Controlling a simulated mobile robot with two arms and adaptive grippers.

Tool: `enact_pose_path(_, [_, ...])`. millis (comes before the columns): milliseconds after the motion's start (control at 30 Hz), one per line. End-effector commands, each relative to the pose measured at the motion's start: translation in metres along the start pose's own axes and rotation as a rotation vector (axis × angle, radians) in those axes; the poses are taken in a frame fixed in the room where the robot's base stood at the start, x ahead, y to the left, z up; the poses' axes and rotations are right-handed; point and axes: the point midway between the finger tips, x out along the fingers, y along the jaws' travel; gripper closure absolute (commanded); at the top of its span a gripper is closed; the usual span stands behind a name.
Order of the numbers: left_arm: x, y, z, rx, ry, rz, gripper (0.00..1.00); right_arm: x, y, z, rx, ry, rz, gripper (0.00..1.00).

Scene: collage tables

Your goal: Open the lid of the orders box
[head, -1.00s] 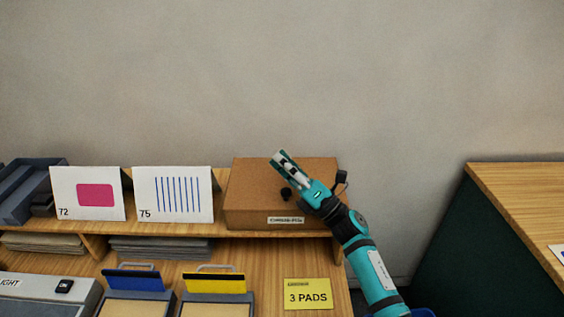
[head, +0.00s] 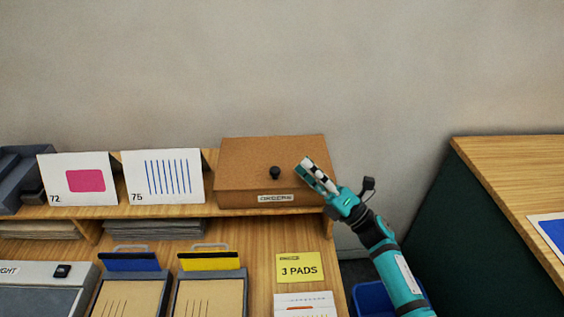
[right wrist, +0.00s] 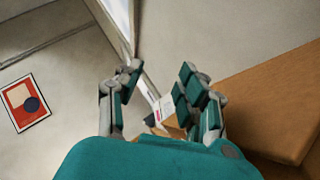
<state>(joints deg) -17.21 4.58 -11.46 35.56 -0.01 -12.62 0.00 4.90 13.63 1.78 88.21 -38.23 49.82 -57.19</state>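The orders box (head: 240,179) is a brown box at the right end of the shelf in the head view, with a white label (head: 275,198) on its front. Its lid (head: 245,152) lies shut, with a black knob (head: 275,172) near the front of the top. My right gripper (head: 303,165) is just right of the knob, over the box's right part, and not touching the knob as far as I can see. In the right wrist view its fingers (right wrist: 158,78) are apart and empty, and a brown box side (right wrist: 265,95) fills the right. My left gripper is out of view.
Two white cards, 72 (head: 78,178) and 75 (head: 163,176), stand left of the box. Below are clipboards with blue (head: 130,262) and yellow (head: 210,261) clips and a yellow "3 PADS" note (head: 297,268). A green-sided table (head: 470,220) stands right. The wall behind is bare.

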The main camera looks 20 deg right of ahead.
Motion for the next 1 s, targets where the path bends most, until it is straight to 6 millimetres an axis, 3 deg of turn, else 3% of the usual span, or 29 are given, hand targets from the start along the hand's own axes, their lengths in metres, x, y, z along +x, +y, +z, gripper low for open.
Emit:
enact_pose_path(167, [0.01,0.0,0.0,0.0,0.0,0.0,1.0,-0.011,0.011,-0.016,0.462,-0.179,-0.102,0.53])
enact_pose_path(400, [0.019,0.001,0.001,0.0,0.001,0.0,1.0,-0.045,0.037,-0.052,1.373,-0.571,-0.209,0.53])
enact_pose_path(500, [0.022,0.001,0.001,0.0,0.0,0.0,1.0,-0.059,0.046,-0.069,1.652,-0.711,-0.231,0.53])
enact_pose_path(600, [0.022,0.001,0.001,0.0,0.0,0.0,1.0,-0.068,0.053,-0.081,1.818,-0.8,-0.242,0.53])
enact_pose_path(733, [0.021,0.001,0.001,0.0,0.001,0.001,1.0,-0.068,0.054,-0.085,1.891,-0.844,-0.246,0.53])
enact_pose_path(1000, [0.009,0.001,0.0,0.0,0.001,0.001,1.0,-0.034,0.027,-0.074,1.889,-0.843,-0.244,0.53])
